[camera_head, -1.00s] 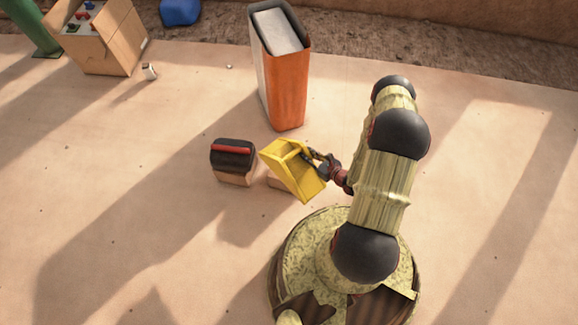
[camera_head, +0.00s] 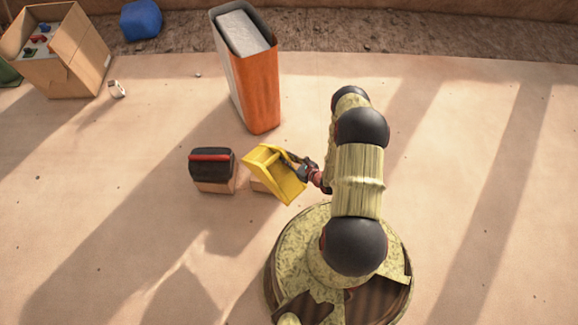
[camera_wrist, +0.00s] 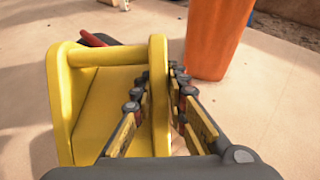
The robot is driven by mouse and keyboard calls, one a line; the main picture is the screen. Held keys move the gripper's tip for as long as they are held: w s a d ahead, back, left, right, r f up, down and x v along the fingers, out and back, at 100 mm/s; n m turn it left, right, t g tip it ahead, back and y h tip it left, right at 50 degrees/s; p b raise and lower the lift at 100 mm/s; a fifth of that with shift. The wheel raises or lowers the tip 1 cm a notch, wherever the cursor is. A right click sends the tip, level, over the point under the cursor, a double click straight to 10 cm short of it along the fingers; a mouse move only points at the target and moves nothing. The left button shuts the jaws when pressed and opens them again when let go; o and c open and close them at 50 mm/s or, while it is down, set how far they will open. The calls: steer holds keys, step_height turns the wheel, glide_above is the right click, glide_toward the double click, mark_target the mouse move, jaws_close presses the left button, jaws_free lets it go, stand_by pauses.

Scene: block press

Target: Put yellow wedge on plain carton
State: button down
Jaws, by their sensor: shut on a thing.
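The yellow wedge (camera_head: 277,177) is a hollow, scoop-like piece, held tilted. My gripper (camera_head: 296,166) is shut on its right side wall; in the wrist view my fingers (camera_wrist: 158,100) straddle that wall of the wedge (camera_wrist: 112,55). A small tan carton (camera_head: 258,186) shows partly below and left of the wedge, which hides most of it. I cannot tell whether the wedge touches it. A second small tan carton (camera_head: 214,187) to the left bears a black box with a red handle (camera_head: 211,163).
A tall orange bin (camera_head: 258,95) stands behind the wedge and also shows in the wrist view (camera_wrist: 214,40). A large open carton with small things (camera_head: 78,70), a white cup (camera_head: 117,89) and a blue object (camera_head: 141,19) are far left. The right floor is clear.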

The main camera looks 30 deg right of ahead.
steer(key=w+d+f+b, duration=0.1)
steer(key=w+f+b, duration=0.3)
steer(key=f, duration=0.5)
steer(key=shift+w+d+f+b, duration=0.15)
steer(key=shift+w+d+b, duration=0.15)
steer(key=shift+w, duration=0.95)
steer(key=c, duration=2.2)
jaws_free()
steer(key=shift+s+a+f, duration=0.1)
steer(key=shift+f, duration=0.1)
steer(key=shift+c, duration=0.2)
steer(key=o, duration=0.4)
steer(key=shift+c, duration=0.2)
steer(key=shift+o, duration=0.6)
